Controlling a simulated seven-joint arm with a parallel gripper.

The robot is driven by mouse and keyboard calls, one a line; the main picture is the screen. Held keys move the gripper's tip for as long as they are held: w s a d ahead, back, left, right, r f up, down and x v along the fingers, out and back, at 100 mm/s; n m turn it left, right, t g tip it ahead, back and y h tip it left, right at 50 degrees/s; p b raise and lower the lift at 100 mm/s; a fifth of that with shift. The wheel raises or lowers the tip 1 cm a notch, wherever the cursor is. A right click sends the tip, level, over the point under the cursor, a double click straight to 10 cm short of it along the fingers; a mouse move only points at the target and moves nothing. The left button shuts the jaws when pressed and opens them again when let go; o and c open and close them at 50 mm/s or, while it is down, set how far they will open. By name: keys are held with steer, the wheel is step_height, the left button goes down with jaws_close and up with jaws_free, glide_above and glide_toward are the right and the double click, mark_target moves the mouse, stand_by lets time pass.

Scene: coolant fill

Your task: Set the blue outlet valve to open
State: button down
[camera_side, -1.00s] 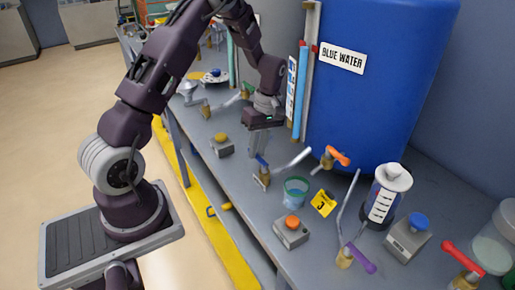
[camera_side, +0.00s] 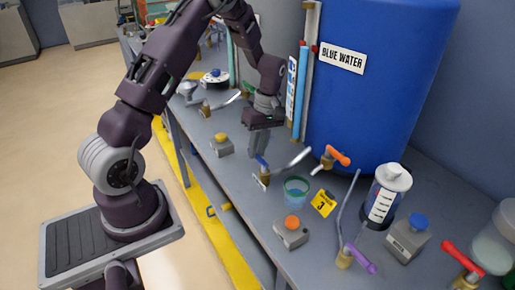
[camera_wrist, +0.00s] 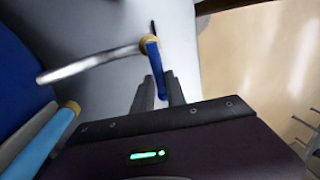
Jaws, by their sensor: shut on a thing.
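The blue outlet valve handle (camera_side: 262,160) stands on a brass valve body (camera_side: 263,181) near the bench's front edge, with a pale metal spout (camera_side: 294,159) running off to the right. My gripper (camera_side: 258,150) reaches down from above onto the handle. In the wrist view the blue handle (camera_wrist: 155,70) lies between the fingertips of my gripper (camera_wrist: 158,80), which is shut on its near end. There the handle points toward the gripper, roughly crosswise to the spout (camera_wrist: 90,64). The fingers partly hide the handle in the side view.
A clear cup (camera_side: 296,191) stands just right of the valve. An orange-button box (camera_side: 291,232), a yellow tag (camera_side: 323,203) and an orange-handled valve (camera_side: 335,157) are nearby. The blue water tank (camera_side: 375,90) rises behind. A yellow-button box (camera_side: 221,146) stands to the left.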

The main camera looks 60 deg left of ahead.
stand_by(0.6)
steer(key=s+d+n+t+h, duration=0.2)
steer(key=s+d+n, duration=0.2)
steer(key=n, duration=1.4)
steer(key=shift+s, duration=0.55)
steer(key=shift+d, duration=0.1)
steer(key=c, duration=1.3)
jaws_free()
steer(key=shift+c, duration=0.2)
step_height(320, 180, up, 7)
steer(key=a, duration=0.1)
steer(key=shift+a, duration=0.2)
